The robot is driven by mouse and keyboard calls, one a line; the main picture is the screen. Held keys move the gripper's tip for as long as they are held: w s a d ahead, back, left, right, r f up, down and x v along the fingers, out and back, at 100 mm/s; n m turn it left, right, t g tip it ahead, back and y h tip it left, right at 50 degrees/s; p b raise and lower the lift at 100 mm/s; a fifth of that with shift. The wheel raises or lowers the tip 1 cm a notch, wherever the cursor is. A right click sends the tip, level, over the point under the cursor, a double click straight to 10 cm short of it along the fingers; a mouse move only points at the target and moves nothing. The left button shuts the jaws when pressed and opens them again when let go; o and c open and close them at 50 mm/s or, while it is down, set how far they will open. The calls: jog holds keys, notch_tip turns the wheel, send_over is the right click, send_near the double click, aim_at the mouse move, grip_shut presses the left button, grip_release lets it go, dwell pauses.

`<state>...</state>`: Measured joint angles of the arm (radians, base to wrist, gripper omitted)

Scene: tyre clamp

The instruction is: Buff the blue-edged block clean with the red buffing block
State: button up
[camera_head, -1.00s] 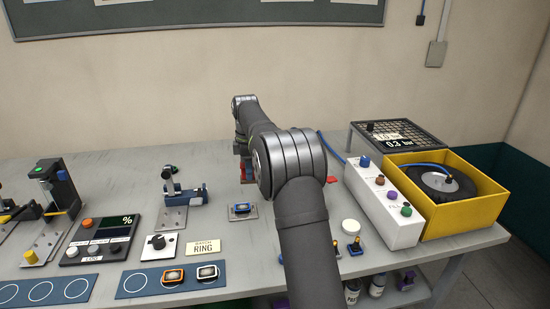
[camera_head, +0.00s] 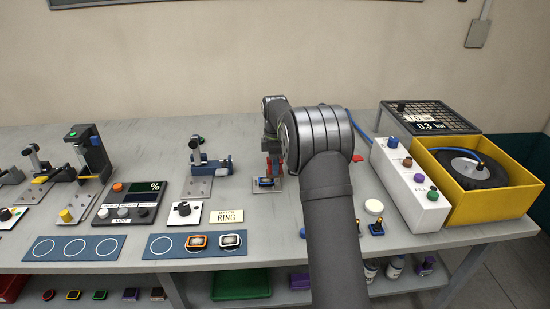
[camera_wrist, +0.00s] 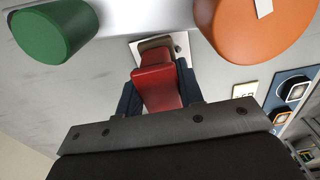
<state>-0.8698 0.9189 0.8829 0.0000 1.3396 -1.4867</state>
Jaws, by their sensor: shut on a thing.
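The blue-edged block (camera_head: 266,182) sits on a small metal plate (camera_head: 277,187) near the middle of the bench. My gripper (camera_head: 271,166) is shut on the red buffing block (camera_head: 274,160), right above the blue-edged block. In the wrist view the red buffing block (camera_wrist: 158,88) is between the two dark fingers of my gripper (camera_wrist: 160,92). A brownish pad (camera_wrist: 155,42) shows at its far end, over a pale plate. The blue-edged block is hidden there, and I cannot tell whether the two touch.
A clamp stand (camera_head: 212,167) is close on the left. A white box with knobs (camera_head: 405,175) and a yellow crate (camera_head: 461,213) are on the right. An orange-edged block and a white-edged block lie on the blue mat (camera_head: 158,246). Bare bench lies behind the clamp stand.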

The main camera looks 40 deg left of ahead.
jog(key=shift+f, duration=0.45)
jog(key=shift+s+a+f, duration=0.55)
jog(key=shift+s+a, duration=0.05)
jog(key=shift+s, duration=0.05)
jog(key=shift+s+a, duration=1.55)
jog(key=shift+a, duration=0.05)
jog(key=shift+w+d, duration=2.25)
jog(key=shift+r, duration=3.95)
